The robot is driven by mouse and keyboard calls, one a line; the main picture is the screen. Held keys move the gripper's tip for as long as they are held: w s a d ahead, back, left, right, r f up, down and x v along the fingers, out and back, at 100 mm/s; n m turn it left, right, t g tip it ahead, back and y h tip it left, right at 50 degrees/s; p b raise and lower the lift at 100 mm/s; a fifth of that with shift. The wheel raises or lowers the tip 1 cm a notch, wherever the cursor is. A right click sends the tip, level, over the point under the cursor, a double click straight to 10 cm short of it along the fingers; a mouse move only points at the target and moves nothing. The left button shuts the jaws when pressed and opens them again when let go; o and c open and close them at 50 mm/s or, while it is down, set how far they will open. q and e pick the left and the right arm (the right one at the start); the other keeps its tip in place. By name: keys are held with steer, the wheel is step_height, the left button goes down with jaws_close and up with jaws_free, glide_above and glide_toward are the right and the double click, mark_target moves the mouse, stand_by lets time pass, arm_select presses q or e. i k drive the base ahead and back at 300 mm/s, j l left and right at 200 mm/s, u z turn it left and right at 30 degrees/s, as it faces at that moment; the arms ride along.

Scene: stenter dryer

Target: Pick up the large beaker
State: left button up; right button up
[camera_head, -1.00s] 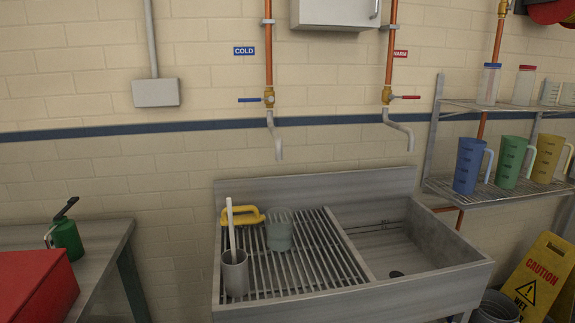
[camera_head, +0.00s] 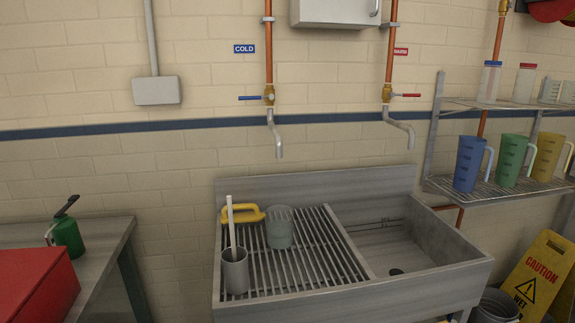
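A clear greyish beaker (camera_head: 279,230) stands on the slatted drainboard of the metal sink (camera_head: 440,288). A smaller grey cup (camera_head: 235,274) with a white rod (camera_head: 231,222) leaning in it stands nearer the front left of the slats. Blue (camera_head: 468,163), green (camera_head: 511,160) and yellow (camera_head: 549,158) jugs with handles stand on the lower wire shelf at right. I cannot tell for certain which vessel is the large beaker. Neither of my grippers is in view.
A yellow-handled item (camera_head: 243,214) lies beside the clear beaker. The sink basin (camera_head: 400,250) is empty, with taps (camera_head: 275,135) above. At left, a bench holds a red box (camera_head: 38,282) and green oil can (camera_head: 68,236). A caution sign (camera_head: 535,275) stands at lower right.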

mark_target(279, 217)
steer(key=i+l, duration=0.1)
steer(key=l, duration=0.15)
steer(key=i+l, duration=0.15)
steer(key=l, duration=0.15)
steer(key=i+l+u, duration=0.15)
steer(key=l+u, duration=0.2)
steer(key=i+l+u, duration=0.1)
steer(key=l+u, duration=0.2)
steer(key=l, duration=0.25)
steer(key=l+u, duration=0.35)
steer(key=i+l, duration=0.05)
steer(key=l, duration=0.05)
